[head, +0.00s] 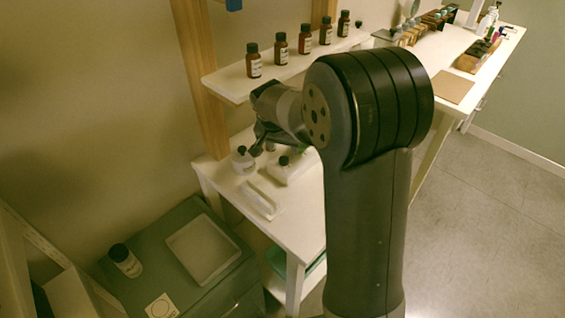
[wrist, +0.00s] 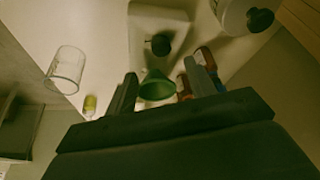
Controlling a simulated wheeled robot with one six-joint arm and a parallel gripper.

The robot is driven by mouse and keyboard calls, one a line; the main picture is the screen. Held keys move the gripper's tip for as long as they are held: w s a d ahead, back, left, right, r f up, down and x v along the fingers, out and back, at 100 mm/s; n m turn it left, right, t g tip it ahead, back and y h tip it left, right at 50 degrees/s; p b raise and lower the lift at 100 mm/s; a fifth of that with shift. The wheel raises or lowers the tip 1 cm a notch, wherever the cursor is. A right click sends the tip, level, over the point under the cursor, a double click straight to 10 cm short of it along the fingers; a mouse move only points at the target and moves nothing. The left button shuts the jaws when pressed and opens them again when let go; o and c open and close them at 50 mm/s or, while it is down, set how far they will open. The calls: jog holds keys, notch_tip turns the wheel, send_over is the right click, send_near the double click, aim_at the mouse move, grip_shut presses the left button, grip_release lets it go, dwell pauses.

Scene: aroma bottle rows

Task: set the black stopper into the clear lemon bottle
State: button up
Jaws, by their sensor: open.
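A black stopper (wrist: 159,44) sits on a white tray (wrist: 140,22) in the wrist view, beyond my fingertips. A dark round top (head: 283,160) shows on the white table in the head view, perhaps the same stopper. My gripper (wrist: 162,72) is open and empty, its fingers apart and short of the stopper; in the head view it hangs over the table (head: 258,146). A pale bottle with a black top (head: 243,160) stands left of it. A clear glass vessel (wrist: 66,68) stands at left in the wrist view. I cannot tell which is the lemon bottle.
A green funnel-like piece (wrist: 157,86) and brown-orange bottles (wrist: 204,58) lie close to my fingers. A white bottle with a black cap (wrist: 236,14) is at upper right. Several brown bottles (head: 281,50) line the shelf above. A white tray (head: 262,200) lies at the table front.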

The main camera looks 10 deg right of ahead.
aim_at(283, 159)
jog(key=shift+a+p+x, duration=0.15)
jog(key=shift+x, duration=1.35)
jog(key=shift+a+p+x, duration=0.15)
jog(key=shift+x, duration=1.4)
jog(key=shift+s+f, duration=0.1)
jog(key=shift+s, duration=0.1)
jog(key=shift+c, duration=0.2)
jog(key=c, duration=1)
